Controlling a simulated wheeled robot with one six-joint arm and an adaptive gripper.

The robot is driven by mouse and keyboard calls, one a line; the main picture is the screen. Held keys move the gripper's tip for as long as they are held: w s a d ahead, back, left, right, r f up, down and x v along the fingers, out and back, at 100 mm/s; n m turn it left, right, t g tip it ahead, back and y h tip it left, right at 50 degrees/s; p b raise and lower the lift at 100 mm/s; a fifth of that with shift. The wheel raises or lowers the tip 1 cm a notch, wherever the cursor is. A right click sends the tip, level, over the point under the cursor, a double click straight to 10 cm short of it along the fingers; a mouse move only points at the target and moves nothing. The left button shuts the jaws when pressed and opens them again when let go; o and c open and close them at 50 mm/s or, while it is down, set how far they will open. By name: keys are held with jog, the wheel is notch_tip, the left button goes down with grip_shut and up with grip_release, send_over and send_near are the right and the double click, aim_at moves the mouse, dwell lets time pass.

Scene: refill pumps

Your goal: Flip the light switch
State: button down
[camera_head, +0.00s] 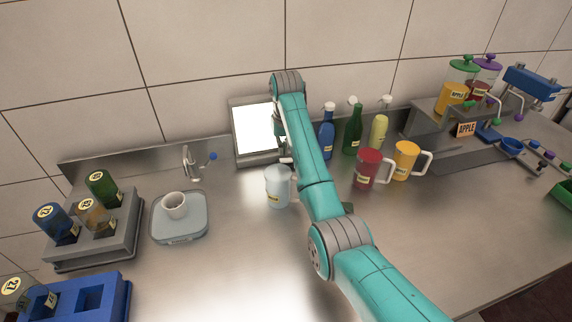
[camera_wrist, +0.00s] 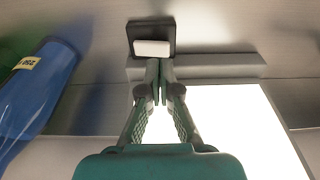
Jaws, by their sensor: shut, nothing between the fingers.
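The light switch (camera_wrist: 151,38) is a small dark block with a white rocker (camera_wrist: 152,48), at the top of the wrist view. It sits by the grey edge of a bright white lit panel (camera_wrist: 225,120). The panel (camera_head: 255,130) also shows against the wall in the head view. My gripper (camera_wrist: 160,64) is shut and empty, its fingertips right beside the rocker. I cannot tell whether they touch it. In the head view, my arm hides most of the gripper and the switch.
A blue bottle (camera_wrist: 36,92) is close to the left of my gripper in the wrist view. In the head view, a clear mug (camera_head: 277,188) stands just in front of the panel. A red mug (camera_head: 368,169) and a green bottle (camera_head: 353,131) stand right of my arm.

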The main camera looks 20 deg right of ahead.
jog(key=shift+f, duration=1.35)
dwell(0.9)
jog(key=shift+r, duration=3.5)
jog(key=shift+d, duration=0.1)
